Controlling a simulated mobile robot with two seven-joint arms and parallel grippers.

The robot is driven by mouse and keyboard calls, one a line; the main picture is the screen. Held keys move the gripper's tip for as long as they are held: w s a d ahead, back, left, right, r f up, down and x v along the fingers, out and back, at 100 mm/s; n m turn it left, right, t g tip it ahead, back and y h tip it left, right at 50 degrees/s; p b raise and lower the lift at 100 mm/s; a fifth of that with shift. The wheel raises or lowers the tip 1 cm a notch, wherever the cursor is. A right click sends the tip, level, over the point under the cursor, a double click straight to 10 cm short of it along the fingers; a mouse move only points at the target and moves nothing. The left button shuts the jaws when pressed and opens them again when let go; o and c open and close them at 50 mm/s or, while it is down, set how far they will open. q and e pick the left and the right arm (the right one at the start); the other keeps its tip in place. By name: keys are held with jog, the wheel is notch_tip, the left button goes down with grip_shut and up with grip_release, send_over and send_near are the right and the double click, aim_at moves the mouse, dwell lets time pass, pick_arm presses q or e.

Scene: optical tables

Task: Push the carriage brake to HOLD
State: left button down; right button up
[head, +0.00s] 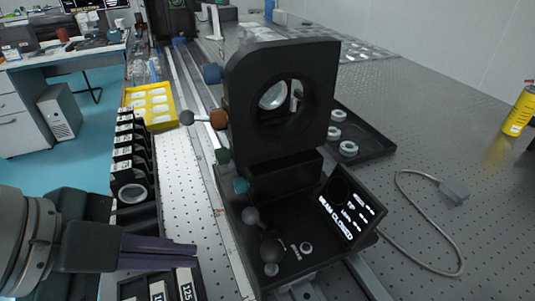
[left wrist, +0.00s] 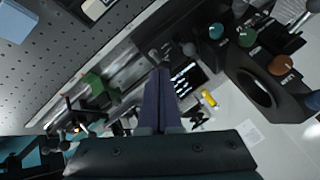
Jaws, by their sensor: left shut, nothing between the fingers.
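The black carriage (head: 285,180) stands on a rail, with a tall plate around a round aperture. Its low front deck carries grey ball-ended levers, one nearer the plate (head: 250,215) and one at the front (head: 270,252). Small white lettering beside the front lever looks like a brake label, but its setting is unreadable. My left gripper (head: 193,250) is shut and empty, left of the front lever and apart from it. In the left wrist view the closed fingertips (left wrist: 159,72) point toward two grey balls (left wrist: 189,49). My right gripper is not in view.
A tilted panel (head: 347,215) reads "BEAM CLOSED". Teal, green, orange and blue knobs line the carriage's left side. A rack of black holders (head: 130,165) and a yellow tray (head: 150,105) stand left.

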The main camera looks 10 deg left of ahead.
aim_at(256, 220)
pick_arm(q)
jog(key=w+d+f+b, duration=0.1)
jog(key=w+d+f, duration=0.2)
jog(key=w+f, duration=0.3)
jog(key=shift+w+d+b, duration=0.3)
jog(key=shift+w+d, duration=0.05)
jog(key=shift+w, duration=0.8)
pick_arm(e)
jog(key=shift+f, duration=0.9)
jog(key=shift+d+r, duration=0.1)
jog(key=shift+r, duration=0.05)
